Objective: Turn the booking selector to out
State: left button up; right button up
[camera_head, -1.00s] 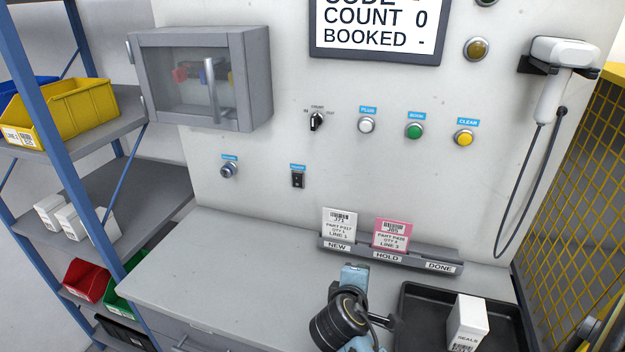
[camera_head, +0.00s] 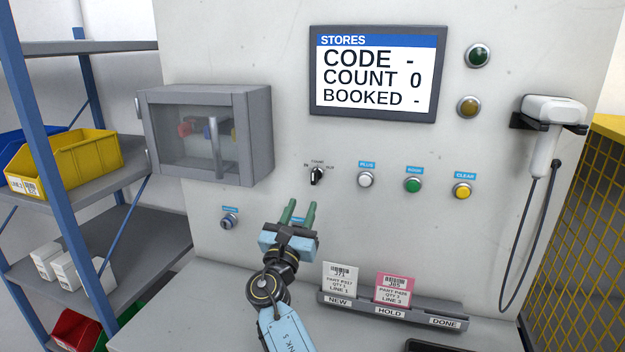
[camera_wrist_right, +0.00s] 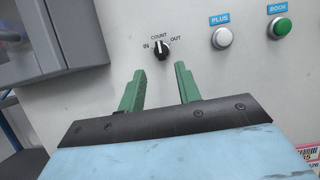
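The booking selector (camera_head: 316,176) is a small black knob with a white mark on the wall panel, labelled IN, COUNT and OUT. In the right wrist view the selector (camera_wrist_right: 161,49) has its mark pointing roughly up toward COUNT. My right gripper (camera_head: 299,207) has green fingers and is just below and left of the selector in the head view. In the right wrist view its two fingers (camera_wrist_right: 158,78) are apart with nothing between them, and the knob shows beyond the gap, not touched. My left gripper is not in view.
The PLUS (camera_head: 366,180), BOOK (camera_head: 413,185) and CLEAR (camera_head: 461,191) buttons are right of the selector. A grey cabinet (camera_head: 258,130) juts out at left. Below are a card rail (camera_head: 360,310) and the counter. The screen (camera_head: 374,75) reads BOOKED with a dash.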

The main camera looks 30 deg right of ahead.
aim_at(313, 180)
jog(key=x, duration=0.9)
jog(key=shift+w+d+p, duration=0.1)
jog(key=shift+d+p, duration=0.15)
jog(key=shift+p, duration=0.15)
jog(key=shift+c, duration=0.4)
grip_shut()
